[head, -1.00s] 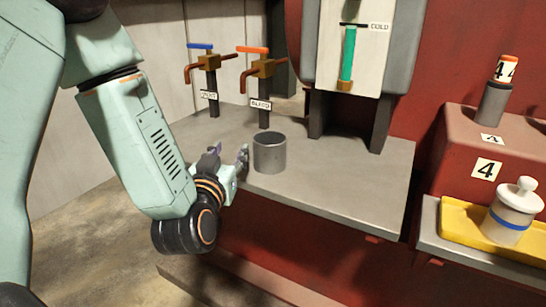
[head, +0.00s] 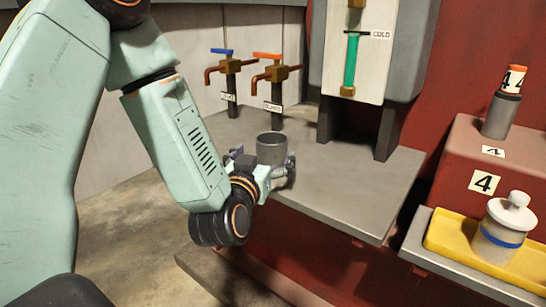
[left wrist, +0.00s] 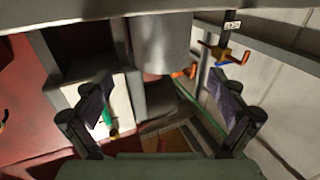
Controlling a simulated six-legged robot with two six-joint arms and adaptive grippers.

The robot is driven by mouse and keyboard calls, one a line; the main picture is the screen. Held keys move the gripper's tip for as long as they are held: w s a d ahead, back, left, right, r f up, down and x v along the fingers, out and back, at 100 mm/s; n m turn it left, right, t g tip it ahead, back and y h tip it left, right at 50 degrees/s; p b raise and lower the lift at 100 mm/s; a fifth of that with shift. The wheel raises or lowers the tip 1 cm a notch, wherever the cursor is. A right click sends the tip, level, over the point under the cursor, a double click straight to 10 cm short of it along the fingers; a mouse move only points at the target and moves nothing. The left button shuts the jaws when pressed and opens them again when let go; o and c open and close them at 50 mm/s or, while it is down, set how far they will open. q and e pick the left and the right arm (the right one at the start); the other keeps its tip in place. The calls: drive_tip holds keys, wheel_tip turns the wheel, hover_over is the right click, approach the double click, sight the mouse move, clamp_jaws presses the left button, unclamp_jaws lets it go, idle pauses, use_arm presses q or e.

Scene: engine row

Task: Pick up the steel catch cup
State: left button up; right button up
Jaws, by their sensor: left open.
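The steel catch cup (head: 271,148) is a plain grey cylinder standing upright on the grey bench top (head: 345,190), near its front left edge. My left gripper (head: 262,165) is at the cup, with one finger on each side of it in the head view. It is open, and I cannot tell whether a finger touches the cup. In the left wrist view the cup (left wrist: 160,42) fills the top middle, ahead of and between the two spread fingers (left wrist: 160,112). The cup's lower part is partly hidden by the gripper in the head view. My right gripper is not in view.
Two taps, one with a blue handle (head: 222,52) and one with an orange handle (head: 268,56), stand behind the cup. A gauge panel (head: 354,60) rises behind right. A yellow tray (head: 440,238) with a white lidded jar (head: 503,230) is at the right.

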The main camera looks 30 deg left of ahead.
sight(274, 135)
use_arm(q)
drive_tip(key=b+x, duration=0.2)
drive_tip(key=x, duration=0.5)
drive_tip(key=shift+s+a, duration=0.15)
drive_tip(key=shift+r, duration=0.1)
drive_tip(key=shift+s, duration=0.1)
drive_tip(key=shift+c, duration=0.6)
drive_tip(key=c, duration=1.2)
drive_tip(key=shift+c, duration=0.2)
